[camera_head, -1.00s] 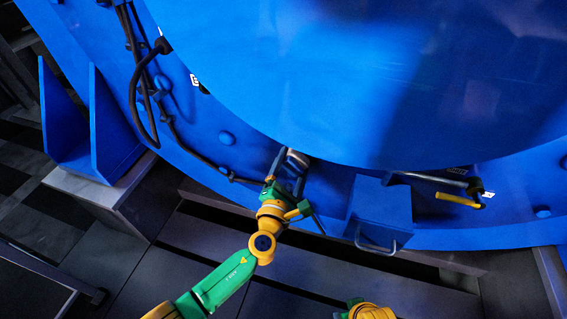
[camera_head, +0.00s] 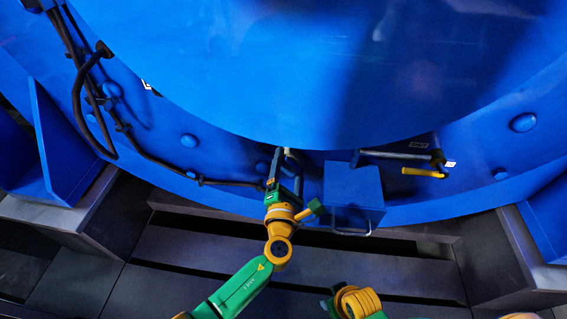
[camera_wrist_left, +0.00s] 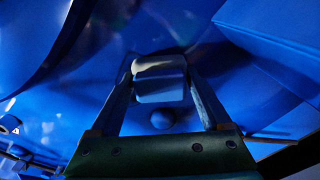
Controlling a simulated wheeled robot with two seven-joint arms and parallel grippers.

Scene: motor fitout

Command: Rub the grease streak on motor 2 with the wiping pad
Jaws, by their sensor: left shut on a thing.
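My left gripper (camera_head: 285,160) reaches up to the lower rim of a large blue round motor housing (camera_head: 340,70). In the left wrist view its two fingers (camera_wrist_left: 160,90) are shut on a pale grey pad (camera_wrist_left: 160,78), which I take to be the wiping pad. In the head view only a small light part of the pad (camera_head: 289,153) shows past the fingers. I cannot tell whether it touches the blue surface. No grease streak can be made out, and no readable number marks the motor.
A blue box with a handle (camera_head: 353,186) stands just right of the left gripper. A yellow-handled tool (camera_head: 423,172) is further right on the blue ring. A dark cable (camera_head: 150,152) runs along the left. Dark slatted steps (camera_head: 190,250) lie below. My right arm shows at the bottom.

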